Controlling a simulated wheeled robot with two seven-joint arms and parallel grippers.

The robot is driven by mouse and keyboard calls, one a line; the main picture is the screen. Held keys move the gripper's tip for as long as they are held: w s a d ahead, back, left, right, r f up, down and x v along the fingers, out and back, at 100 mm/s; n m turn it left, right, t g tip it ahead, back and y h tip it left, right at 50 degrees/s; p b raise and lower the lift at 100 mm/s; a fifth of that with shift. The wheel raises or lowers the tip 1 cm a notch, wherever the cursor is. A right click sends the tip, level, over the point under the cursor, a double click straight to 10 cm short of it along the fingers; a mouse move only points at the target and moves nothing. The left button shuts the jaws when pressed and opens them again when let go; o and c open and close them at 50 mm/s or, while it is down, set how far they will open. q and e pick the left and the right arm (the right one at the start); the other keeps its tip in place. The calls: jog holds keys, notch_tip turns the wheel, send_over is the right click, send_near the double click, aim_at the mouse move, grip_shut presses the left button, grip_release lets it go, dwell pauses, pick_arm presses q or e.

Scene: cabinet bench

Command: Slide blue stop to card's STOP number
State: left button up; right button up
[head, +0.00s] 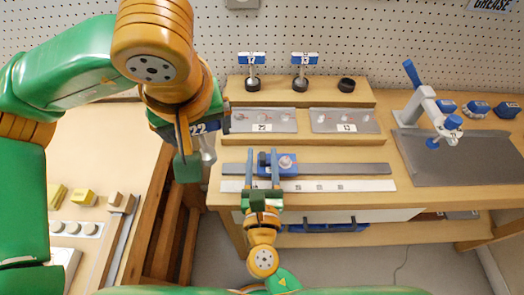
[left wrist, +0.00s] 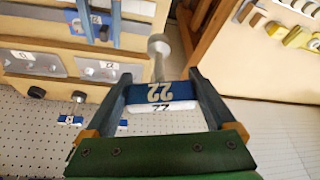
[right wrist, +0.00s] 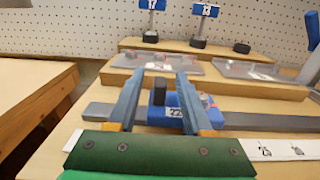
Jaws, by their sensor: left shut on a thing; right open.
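The blue stop (head: 289,170) sits on the grey rail (head: 340,169) towards its left end, above a white numbered strip (head: 370,185). In the right wrist view the stop (right wrist: 158,113) has a dark knob and a white label. My right gripper (head: 262,156) is open, its fingers reaching over the stop's left part; contact is unclear. My left gripper (left wrist: 158,88) is shut on a blue-and-white card sign marked 22 (left wrist: 158,96), with its pale post pointing away. In the head view the card (head: 204,127) is held left of the bench, partly hidden by the gripper.
Card signs 17 (head: 252,59) and 13 (head: 305,59) stand on the back shelf beside an empty black base (head: 346,85). Two grey plates (head: 345,121) lie below them. A blue-handled clamp press (head: 428,105) stands right. A wooden side table (head: 100,150) is left.

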jog(key=shift+w+f, duration=0.1)
jog(key=shift+w, duration=0.55)
jog(key=shift+s, duration=0.15)
grip_shut()
dwell(0.8)
